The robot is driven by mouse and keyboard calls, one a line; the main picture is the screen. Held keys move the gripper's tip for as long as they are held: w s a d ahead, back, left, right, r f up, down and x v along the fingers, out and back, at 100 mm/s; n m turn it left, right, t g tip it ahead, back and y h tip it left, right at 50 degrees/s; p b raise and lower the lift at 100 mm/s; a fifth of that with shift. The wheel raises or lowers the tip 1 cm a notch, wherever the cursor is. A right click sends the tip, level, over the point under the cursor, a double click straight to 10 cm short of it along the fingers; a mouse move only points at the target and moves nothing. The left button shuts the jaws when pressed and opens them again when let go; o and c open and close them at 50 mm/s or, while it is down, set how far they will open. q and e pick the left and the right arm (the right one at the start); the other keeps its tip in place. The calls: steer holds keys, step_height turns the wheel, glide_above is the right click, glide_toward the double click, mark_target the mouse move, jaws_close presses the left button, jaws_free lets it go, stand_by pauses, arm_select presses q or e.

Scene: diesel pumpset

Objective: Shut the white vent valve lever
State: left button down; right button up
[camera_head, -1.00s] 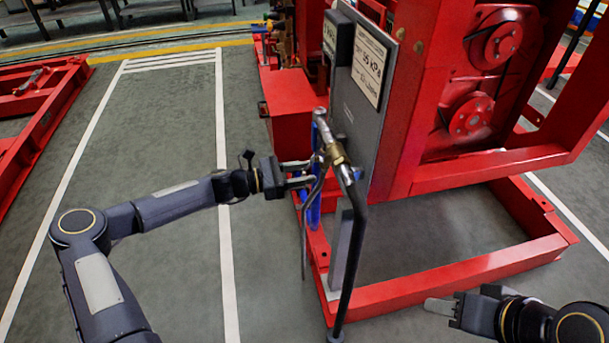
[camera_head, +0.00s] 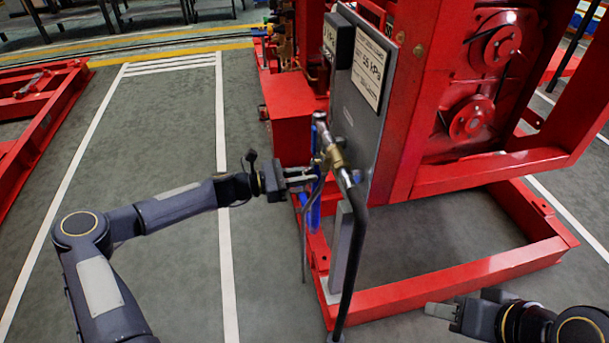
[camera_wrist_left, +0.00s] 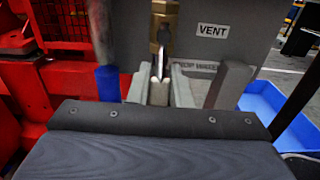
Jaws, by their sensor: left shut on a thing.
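A brass valve (camera_head: 334,157) sits on the metal pipe in front of the grey panel. In the left wrist view the brass valve body (camera_wrist_left: 163,25) is at top middle, beside a VENT label (camera_wrist_left: 212,30). A pale lever (camera_wrist_left: 159,88) extends from it toward me, between the fingertips of my left gripper (camera_wrist_left: 160,92). In the head view my left gripper (camera_head: 306,178) is shut on the lever, just left of the valve; the lever is mostly hidden there. My right gripper (camera_head: 442,311) is at lower right, away from the valve; its finger gap does not show.
The grey panel (camera_head: 352,112) stands behind the valve on the red pumpset frame (camera_head: 432,288). A black hose (camera_head: 352,265) drops to the floor in front. A blue bin (camera_wrist_left: 262,100) shows at right in the left wrist view. Open floor (camera_head: 175,140) lies to the left.

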arm_select(q)
steer(key=shift+w+m, duration=0.1)
steer(key=shift+m, duration=0.2)
steer(key=shift+w+a+r+m+b, duration=0.2)
steer(key=shift+w+r+m+b, duration=0.7)
steer(key=shift+m, duration=1.9)
steer(key=shift+w+a+r+m+b, duration=0.3)
steer(key=shift+m+b, duration=1.2)
steer(key=shift+m, duration=1.3)
steer(key=shift+w+a+r+m+b, duration=0.1)
steer(key=shift+w+r+m+b, duration=0.8)
steer(key=shift+m, duration=1.9)
steer(key=shift+s+f+b, duration=0.2)
steer(key=shift+s+b, duration=0.15)
steer(key=c, duration=1.3)
jaws_free()
steer(key=shift+a, duration=0.1)
